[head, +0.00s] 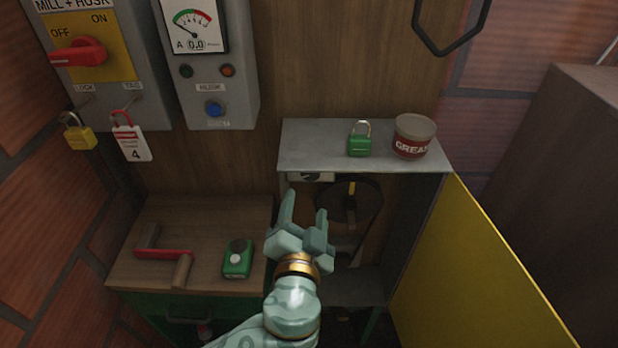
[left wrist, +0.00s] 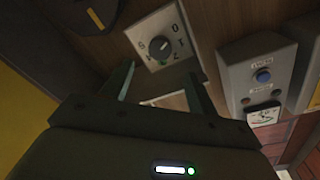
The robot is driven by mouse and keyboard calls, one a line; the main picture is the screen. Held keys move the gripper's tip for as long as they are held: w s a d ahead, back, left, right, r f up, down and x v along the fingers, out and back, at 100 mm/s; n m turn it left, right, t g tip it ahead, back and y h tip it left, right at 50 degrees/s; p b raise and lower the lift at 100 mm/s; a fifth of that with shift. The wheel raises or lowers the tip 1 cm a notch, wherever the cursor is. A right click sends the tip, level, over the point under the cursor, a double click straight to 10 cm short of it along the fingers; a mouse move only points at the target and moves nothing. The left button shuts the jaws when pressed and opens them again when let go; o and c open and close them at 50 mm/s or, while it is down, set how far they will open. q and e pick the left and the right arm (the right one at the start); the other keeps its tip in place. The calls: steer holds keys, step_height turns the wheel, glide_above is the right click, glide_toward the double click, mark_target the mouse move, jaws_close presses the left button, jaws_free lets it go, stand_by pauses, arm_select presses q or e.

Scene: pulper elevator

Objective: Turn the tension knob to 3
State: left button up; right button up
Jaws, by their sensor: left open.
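The tension knob (left wrist: 159,47) is a small dark round knob on a pale square plate with marks around it, seen in the left wrist view. The marks are tilted and too blurred to read which one the knob points at. In the head view, part of a pale plate (head: 312,177) shows under the shelf, mostly hidden. My left gripper (head: 306,203) is open and empty in front of the open cabinet, just below that plate. In the left wrist view its fingers (left wrist: 160,72) are spread below the knob and apart from it. My right gripper is out of view.
A grey shelf (head: 310,152) holds a green padlock (head: 360,145) and a grease tin (head: 412,138). A yellow door (head: 470,275) stands open at right. A meter box (head: 215,95) hangs above.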

mark_target(310, 175)
arm_select(q)
steer(key=w, duration=0.8)
steer(key=shift+w+d, duration=0.3)
steer(key=shift+d, duration=0.05)
steer(key=c, duration=1)
